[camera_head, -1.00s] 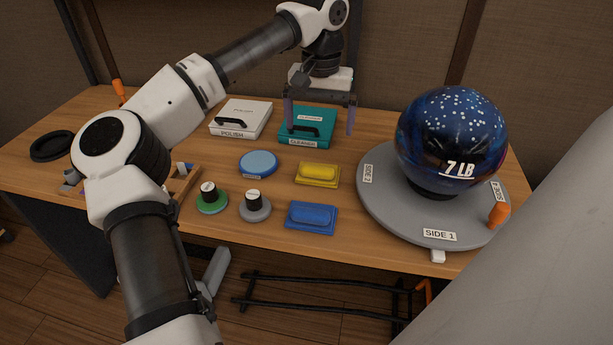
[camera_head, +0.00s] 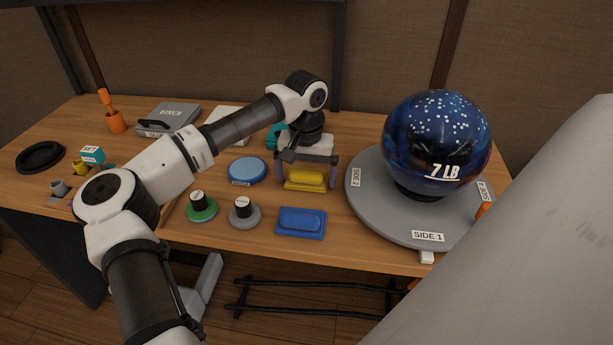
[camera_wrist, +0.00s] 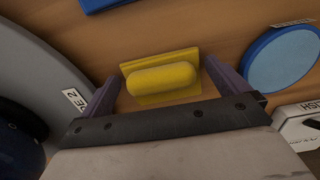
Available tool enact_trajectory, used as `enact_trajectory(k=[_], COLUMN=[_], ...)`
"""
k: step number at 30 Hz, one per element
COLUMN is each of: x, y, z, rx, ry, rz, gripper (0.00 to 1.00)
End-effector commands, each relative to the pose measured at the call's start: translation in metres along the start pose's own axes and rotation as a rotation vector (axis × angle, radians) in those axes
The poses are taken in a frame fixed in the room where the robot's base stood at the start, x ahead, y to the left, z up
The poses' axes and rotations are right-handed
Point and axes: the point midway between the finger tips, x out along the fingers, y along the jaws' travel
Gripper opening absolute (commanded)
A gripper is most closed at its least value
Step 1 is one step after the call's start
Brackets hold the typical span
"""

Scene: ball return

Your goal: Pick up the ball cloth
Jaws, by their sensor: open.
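A yellow pad with a rounded raised grip on a flat square base (camera_head: 305,180) lies on the table left of the ball. It also shows in the wrist view (camera_wrist: 163,78). My gripper (camera_head: 305,174) is open just above it, with one finger at either side of the yellow pad and nothing held. A similar blue pad (camera_head: 301,221) lies nearer the table's front edge. Neither pad has a label that I can read, so I cannot tell by name which is the ball cloth.
A blue 7 LB ball (camera_head: 438,140) sits on a grey turntable (camera_head: 385,217) at right. A round blue disc (camera_head: 247,170), a green-based knob (camera_head: 201,207) and a grey-based knob (camera_head: 243,213) stand at left. Boxes lie behind, partly hidden by my arm.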

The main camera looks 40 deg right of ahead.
Motion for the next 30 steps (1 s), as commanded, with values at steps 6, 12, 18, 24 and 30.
enact_trajectory(k=[6,12,18,24,30], x=[0.003,0.003,0.002,-0.002,-0.024], y=[0.000,0.000,0.000,0.000,-0.001], z=[0.000,0.000,0.000,0.000,-0.001], rx=[0.000,0.000,0.000,0.000,0.000], ry=[0.001,0.001,0.001,0.001,0.003], rz=[-0.001,-0.001,-0.001,-0.001,-0.003], gripper=[1.00,0.76,0.68,0.68,0.68])
